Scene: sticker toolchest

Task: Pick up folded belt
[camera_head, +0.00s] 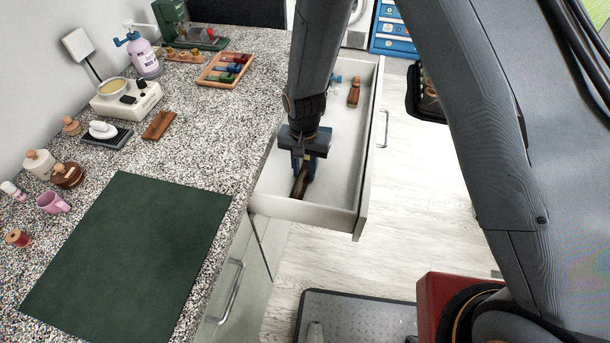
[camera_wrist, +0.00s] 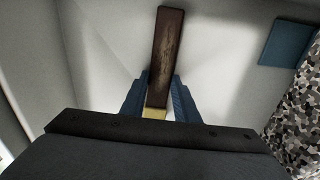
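A long, dark brown, leathery strip, which looks like the folded belt (camera_head: 300,184), lies in the open drawer (camera_head: 340,217) towards its near end. In the wrist view the belt (camera_wrist: 168,45) runs upward from between my fingers and has a yellow part at its lower end. My gripper (camera_head: 308,166) reaches down into the drawer. In the wrist view the blue fingers of my gripper (camera_wrist: 161,98) sit against both sides of the belt, with no clear gap. Whether the belt still rests on the drawer floor cannot be told. My wrist hides part of the drawer.
Another brown item (camera_head: 354,91) lies at the drawer's far end. A flat blue piece (camera_wrist: 289,43) shows in the wrist view near the speckled counter. The drawer walls are close around my gripper. The counter on the left bears a green mat (camera_head: 130,250) and several small items.

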